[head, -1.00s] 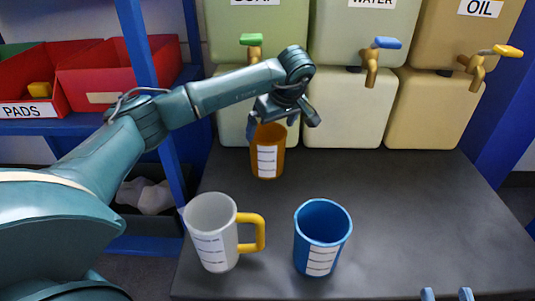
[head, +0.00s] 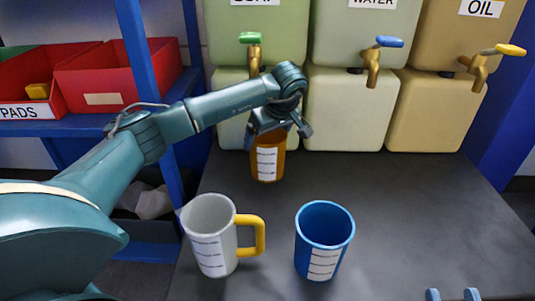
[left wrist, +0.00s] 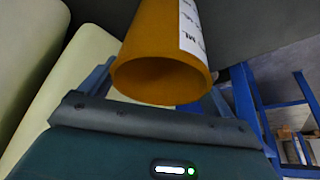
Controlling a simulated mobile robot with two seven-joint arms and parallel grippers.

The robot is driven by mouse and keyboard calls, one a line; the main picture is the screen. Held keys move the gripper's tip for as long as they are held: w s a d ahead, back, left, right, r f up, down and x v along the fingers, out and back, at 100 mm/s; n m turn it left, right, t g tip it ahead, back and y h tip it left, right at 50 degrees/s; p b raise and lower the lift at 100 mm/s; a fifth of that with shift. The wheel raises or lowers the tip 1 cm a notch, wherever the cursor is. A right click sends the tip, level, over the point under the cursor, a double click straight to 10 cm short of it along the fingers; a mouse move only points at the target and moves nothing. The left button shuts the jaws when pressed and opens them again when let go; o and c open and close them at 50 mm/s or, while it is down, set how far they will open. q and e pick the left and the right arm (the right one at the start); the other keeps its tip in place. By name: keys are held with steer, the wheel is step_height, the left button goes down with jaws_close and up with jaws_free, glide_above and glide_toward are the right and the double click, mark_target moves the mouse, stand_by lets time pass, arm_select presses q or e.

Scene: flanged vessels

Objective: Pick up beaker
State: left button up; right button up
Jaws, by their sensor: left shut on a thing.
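The orange beaker (head: 267,160) has a white label with marks and stands upright at the back of the dark table, below the green tap. My left gripper (head: 277,133) is at its top, shut on it and covering part of its rim. In the left wrist view the beaker (left wrist: 150,45) is close, with its open mouth towards the camera between the fingers. A white beaker (head: 208,240) with a yellow handle and a blue beaker (head: 322,245) stand nearer the front. My right gripper (head: 452,294) shows only two fingertips, apart, at the bottom edge.
Large vessels with taps stand along the back, including the one under the blue tap (head: 350,110). A blue shelf post (head: 140,45) and red bins (head: 115,75) are at the left. The table's (head: 420,210) right half is clear.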

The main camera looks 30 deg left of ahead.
arm_select(q)
steer(key=shift+r, duration=0.1)
steer(key=c, duration=0.7)
